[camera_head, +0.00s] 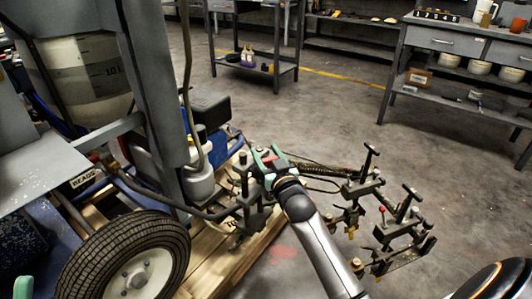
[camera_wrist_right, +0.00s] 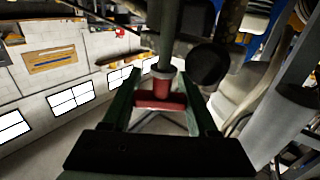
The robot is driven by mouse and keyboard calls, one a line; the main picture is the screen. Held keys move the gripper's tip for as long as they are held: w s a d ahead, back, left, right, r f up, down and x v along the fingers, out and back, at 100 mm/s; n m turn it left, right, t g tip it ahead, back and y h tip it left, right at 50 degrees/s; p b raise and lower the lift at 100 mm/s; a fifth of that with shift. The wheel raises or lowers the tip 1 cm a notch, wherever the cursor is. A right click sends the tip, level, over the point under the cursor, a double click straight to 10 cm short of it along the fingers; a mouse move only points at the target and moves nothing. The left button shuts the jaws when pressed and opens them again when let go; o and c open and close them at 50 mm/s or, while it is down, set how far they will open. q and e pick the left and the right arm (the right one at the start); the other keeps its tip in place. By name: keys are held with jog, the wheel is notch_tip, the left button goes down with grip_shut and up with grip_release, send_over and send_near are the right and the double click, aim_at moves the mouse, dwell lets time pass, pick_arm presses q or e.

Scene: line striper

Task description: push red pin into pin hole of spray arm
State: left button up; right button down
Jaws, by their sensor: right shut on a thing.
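My right gripper (camera_head: 266,158) is at the hinge post of the spray arm (camera_head: 372,190), beside the machine's frame. In the right wrist view, the gripper (camera_wrist_right: 163,97) is shut on the red pin (camera_wrist_right: 160,102), with its green fingers on both sides of the red crosswise head. A grey shaft runs up from the pin between the fingers. The pin hole is hidden, and I cannot tell how deep the pin sits. The spray arm reaches right over the floor with several nozzles. A green tip at the lower left edge may be my left gripper (camera_head: 22,288); its jaws are not visible.
The striper's wheel (camera_head: 135,272) and wooden pallet (camera_head: 205,262) are at the lower left. A grey frame post (camera_head: 158,85) stands close left of the gripper. A workbench (camera_head: 445,45) and a cart (camera_head: 250,68) stand behind. The concrete floor between is clear.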

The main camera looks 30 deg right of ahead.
jog(key=shift+f+b, duration=0.35)
jog(key=shift+f, duration=0.45)
dwell(0.6)
jog(key=shift+f, duration=0.25)
jog(key=shift+s+f, duration=0.1)
jog(key=shift+p, duration=0.5)
jog(key=shift+f, duration=0.1)
dwell(0.5)
jog(key=shift+r+p, duration=0.3)
jog(key=shift+p, duration=0.25)
jog(key=shift+r, duration=0.1)
dwell(0.7)
